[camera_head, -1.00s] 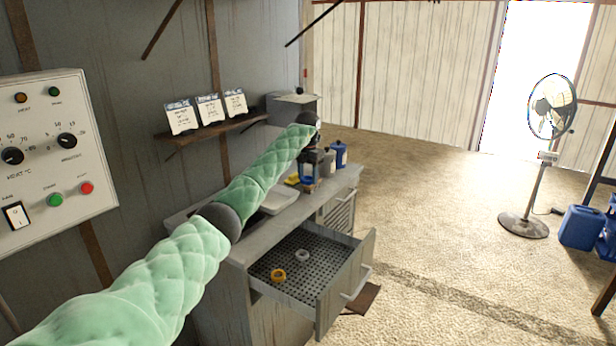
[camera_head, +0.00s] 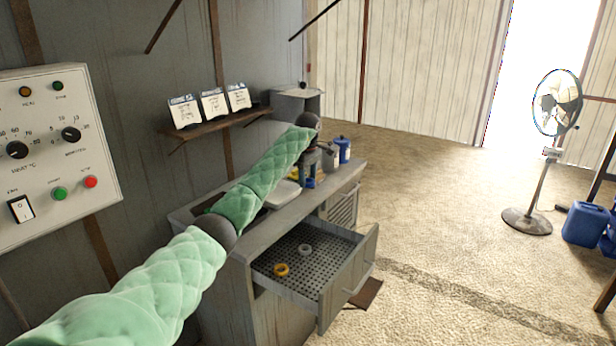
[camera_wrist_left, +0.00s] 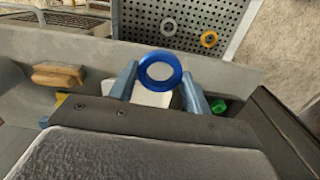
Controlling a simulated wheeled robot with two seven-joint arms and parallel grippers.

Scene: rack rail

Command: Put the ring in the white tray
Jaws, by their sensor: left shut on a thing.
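My left gripper (camera_head: 311,177) is over the grey workbench. In the left wrist view its two blue-grey fingers (camera_wrist_left: 160,86) are shut on a blue ring (camera_wrist_left: 160,72). The white tray (camera_head: 283,194) lies on the bench top, partly hidden by my left arm in the head view. In the left wrist view the tray (camera_wrist_left: 150,98) shows behind and below the ring, partly covered by it. How far the ring is above the tray I cannot tell. My right gripper is not in view.
An open drawer (camera_head: 345,285) with a perforated floor holds a grey ring (camera_head: 305,249) and an orange ring (camera_head: 281,270). A blue canister (camera_head: 342,151) stands at the bench's far end. A wooden-looking block (camera_wrist_left: 60,75) and a green item (camera_wrist_left: 218,106) lie near the gripper.

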